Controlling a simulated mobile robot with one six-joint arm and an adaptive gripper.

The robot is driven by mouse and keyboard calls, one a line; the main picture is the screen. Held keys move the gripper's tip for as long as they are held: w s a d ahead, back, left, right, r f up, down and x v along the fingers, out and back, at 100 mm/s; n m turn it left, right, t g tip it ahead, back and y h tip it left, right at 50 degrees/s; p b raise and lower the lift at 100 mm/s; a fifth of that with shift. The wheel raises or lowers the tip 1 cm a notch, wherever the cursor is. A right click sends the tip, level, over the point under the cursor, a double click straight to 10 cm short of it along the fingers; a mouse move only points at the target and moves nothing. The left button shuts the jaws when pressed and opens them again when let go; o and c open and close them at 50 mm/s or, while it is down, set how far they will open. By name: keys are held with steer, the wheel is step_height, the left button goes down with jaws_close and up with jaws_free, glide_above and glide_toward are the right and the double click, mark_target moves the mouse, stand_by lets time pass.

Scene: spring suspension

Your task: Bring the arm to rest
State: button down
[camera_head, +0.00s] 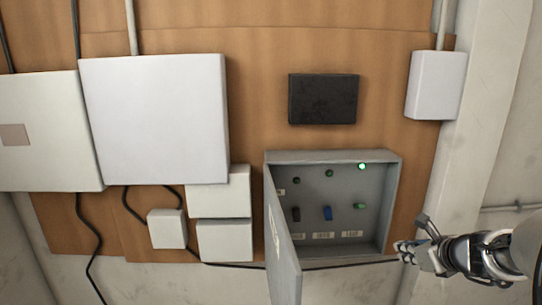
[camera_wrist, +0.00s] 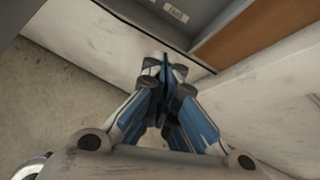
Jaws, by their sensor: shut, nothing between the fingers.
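My gripper (camera_head: 404,252) is at the lower right in the head view, just right of the open grey control box (camera_head: 333,156) and apart from it, as far as I can tell. In the wrist view my gripper (camera_wrist: 165,68) has its blue-lined fingers together, with nothing between them. The box holds several small knobs and switches, among them a blue switch (camera_head: 327,213) and a lit green lamp (camera_head: 362,166). The box's lower edge (camera_wrist: 170,20) shows at the top of the wrist view, with a small label on it.
The box door (camera_head: 283,245) hangs open toward me on the left. White boxes (camera_head: 155,118) and a dark panel (camera_head: 323,99) are fixed on the wooden board. A pale column (camera_head: 490,120) stands at the right. Below the board is bare wall.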

steer(key=a+f+n+y+b, duration=0.15)
steer(key=a+n, duration=0.25)
steer(key=a, duration=0.4)
steer(key=s+a+f+n+g+b, duration=0.45)
steer(key=s+a+n+b, duration=0.45)
steer(key=s+a+n, duration=0.5)
steer(key=s+f+n+h+b, duration=0.1)
steer(key=s+f+n+b, duration=0.3)
steer(key=s, duration=0.5)
steer(key=s+d+f+n+g+h+b, duration=0.1)
steer(key=s+f+n+h+b, duration=0.1)
steer(key=s+f+n+b, duration=0.2)
steer(key=s+f+n, duration=0.3)
steer(key=s+n, duration=0.2)
steer(key=shift+d+f+n, duration=0.25)
steer(key=shift+f+n, duration=0.05)
steer(key=shift+f, duration=0.1)
